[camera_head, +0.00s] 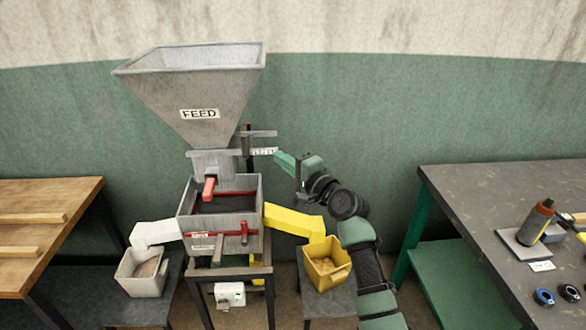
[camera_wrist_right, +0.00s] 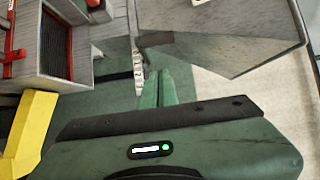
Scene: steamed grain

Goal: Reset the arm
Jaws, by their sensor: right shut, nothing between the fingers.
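My right arm comes up from the lower right in the head view. My right gripper (camera_head: 284,158) is shut with nothing between its fingers. Its green fingertips point left, close to the right end of the small white marked strip (camera_head: 265,151) below the hopper. In the right wrist view the shut fingers (camera_wrist_right: 157,88) lie beside that marked strip (camera_wrist_right: 139,72); I cannot tell whether they touch it. My left gripper is not in view.
A grey feed hopper (camera_head: 190,95) stands over a grey box (camera_head: 249,238) with white and yellow side chutes. A white bin (camera_head: 142,286) and a yellow bin (camera_head: 327,281) stand below. A wooden table (camera_head: 65,215) is left, a dark workbench (camera_head: 465,215) right.

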